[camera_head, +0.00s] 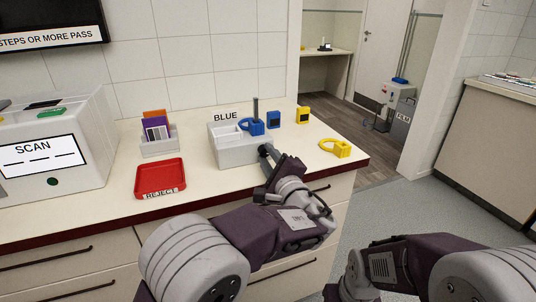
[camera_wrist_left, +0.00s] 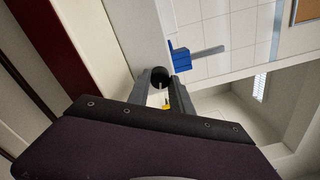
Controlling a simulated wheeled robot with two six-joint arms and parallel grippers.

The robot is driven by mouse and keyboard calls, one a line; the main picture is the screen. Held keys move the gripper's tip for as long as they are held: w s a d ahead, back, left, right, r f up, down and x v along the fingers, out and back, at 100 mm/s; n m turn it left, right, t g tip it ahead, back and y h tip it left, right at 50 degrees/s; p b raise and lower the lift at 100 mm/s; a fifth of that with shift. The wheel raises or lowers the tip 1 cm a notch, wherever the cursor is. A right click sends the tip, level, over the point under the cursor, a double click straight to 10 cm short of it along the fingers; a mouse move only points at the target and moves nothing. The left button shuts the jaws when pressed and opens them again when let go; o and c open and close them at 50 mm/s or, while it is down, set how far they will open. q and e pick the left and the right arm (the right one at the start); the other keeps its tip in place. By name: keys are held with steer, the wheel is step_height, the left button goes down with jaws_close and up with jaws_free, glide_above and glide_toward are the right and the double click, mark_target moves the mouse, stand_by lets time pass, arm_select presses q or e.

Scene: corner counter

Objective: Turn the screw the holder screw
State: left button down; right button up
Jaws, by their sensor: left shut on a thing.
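The holder (camera_head: 240,153) is a light grey box on the counter, with a BLUE label at its back. A blue ring-shaped piece (camera_head: 251,127) sits on it beside a dark upright post (camera_head: 255,107). The blue piece (camera_wrist_left: 180,57) and post (camera_wrist_left: 207,52) also show in the left wrist view. My left gripper (camera_head: 266,152) is at the holder's right front side. In the left wrist view its fingers (camera_wrist_left: 164,92) are shut around a dark round screw head (camera_wrist_left: 159,76), partly hidden by them. My right arm shows at the lower right; its gripper is out of frame.
A red REJECT tray (camera_head: 160,178) and a card rack (camera_head: 160,144) stand left of the holder, with a SCAN machine (camera_head: 50,150) farther left.

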arm_select(q)
steer(key=shift+m, duration=0.4)
steer(key=c, duration=1.1)
jaws_free()
steer(key=shift+c, duration=0.2)
